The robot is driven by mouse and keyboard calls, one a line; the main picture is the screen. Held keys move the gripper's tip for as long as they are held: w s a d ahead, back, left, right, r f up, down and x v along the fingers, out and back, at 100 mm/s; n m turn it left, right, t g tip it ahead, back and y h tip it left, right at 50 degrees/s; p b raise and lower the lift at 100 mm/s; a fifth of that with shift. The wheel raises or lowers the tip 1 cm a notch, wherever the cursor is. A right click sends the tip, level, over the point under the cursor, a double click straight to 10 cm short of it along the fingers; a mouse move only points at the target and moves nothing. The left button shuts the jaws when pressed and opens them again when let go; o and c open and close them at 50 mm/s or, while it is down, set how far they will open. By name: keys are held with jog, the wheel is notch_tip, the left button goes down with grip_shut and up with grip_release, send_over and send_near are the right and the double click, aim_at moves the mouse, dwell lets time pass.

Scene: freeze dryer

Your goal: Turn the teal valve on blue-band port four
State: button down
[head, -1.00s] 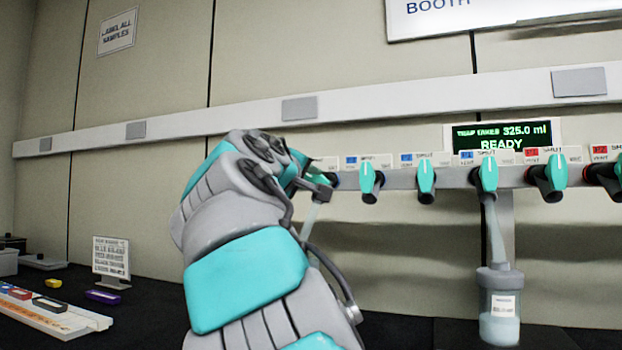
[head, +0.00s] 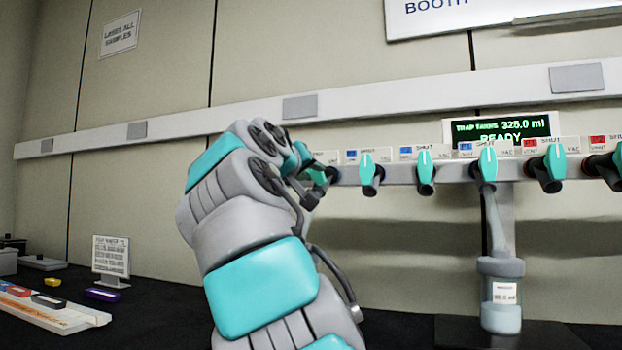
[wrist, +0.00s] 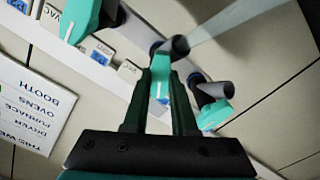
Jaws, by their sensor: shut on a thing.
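My gripper (wrist: 163,80) is shut on a teal valve handle (wrist: 160,70) in the wrist view, with one dark finger on each side of it. In the head view my gripper (head: 316,174) is at the left end of the visible manifold, and my wrist hides most of the held valve. Which number this port has cannot be read. A blue port label (wrist: 103,52) shows beside it in the wrist view. Other teal valves (head: 368,166) with blue labels stand to the right, pointing about upright.
Red-labelled valves (head: 555,160) continue right along the rail. A flask (head: 501,297) hangs from one port under the READY display (head: 500,132). Another teal valve (wrist: 212,110) is close beside the held one. A rack (head: 45,312) and a sign stand on the bench left.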

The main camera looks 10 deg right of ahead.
jog(key=m, duration=0.6)
jog(key=shift+w+f, duration=0.1)
jog(key=shift+m, duration=0.4)
jog(key=c, duration=0.7)
grip_release()
jog(key=shift+a, duration=0.15)
jog(key=b+v, duration=0.2)
jog(key=v, duration=0.5)
jog(key=shift+s+a, duration=0.15)
jog(key=shift+s, duration=0.2)
